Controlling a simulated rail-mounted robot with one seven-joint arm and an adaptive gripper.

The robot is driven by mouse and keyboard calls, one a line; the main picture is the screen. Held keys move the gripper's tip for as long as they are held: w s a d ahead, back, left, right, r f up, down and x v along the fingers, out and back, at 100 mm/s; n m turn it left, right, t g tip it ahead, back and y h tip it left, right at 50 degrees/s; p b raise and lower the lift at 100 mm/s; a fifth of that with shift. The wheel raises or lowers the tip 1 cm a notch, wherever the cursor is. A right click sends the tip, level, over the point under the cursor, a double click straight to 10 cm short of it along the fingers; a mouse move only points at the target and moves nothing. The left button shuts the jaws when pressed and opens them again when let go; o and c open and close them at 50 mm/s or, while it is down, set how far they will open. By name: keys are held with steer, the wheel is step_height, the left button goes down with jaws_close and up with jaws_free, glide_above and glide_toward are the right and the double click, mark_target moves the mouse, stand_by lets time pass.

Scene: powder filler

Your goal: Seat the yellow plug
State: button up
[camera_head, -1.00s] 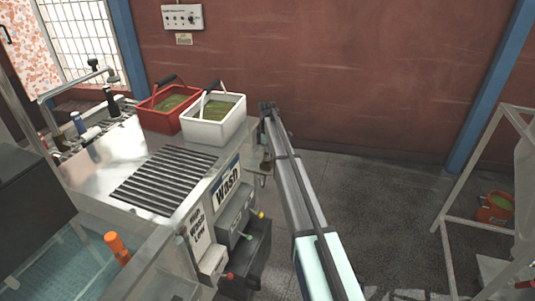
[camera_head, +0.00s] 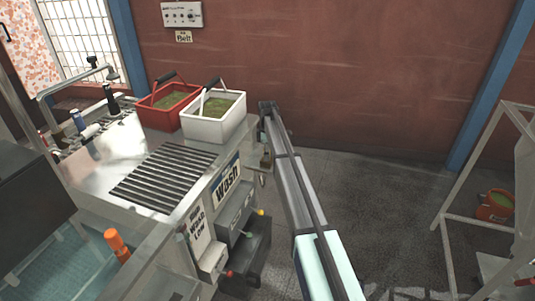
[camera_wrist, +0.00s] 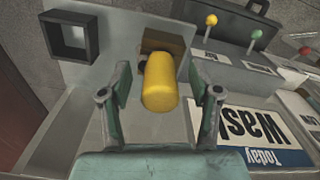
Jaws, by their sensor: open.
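The yellow plug (camera_wrist: 160,84) shows in the wrist view as a rounded yellow cylinder. Its far end meets a brown square recess (camera_wrist: 160,43) in a grey panel; how deep it sits cannot be told. My gripper (camera_wrist: 158,72) is open, with one green-grey finger on each side of the plug. Gaps show between the fingers and the plug. In the head view my arm (camera_head: 300,195) reaches past the right side of the wash counter, and the plug cannot be made out there.
A dark square frame (camera_wrist: 70,37) is left of the plug. Levers with a yellow knob (camera_wrist: 211,20) and a green knob (camera_wrist: 257,34) stand to the right, beside a Wash sign (camera_wrist: 250,135). White (camera_head: 214,119) and red (camera_head: 163,108) baskets stand on the counter.

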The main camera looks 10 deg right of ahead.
step_height(320, 180, up, 12)
steer(key=shift+f, duration=0.15)
stand_by(0.3)
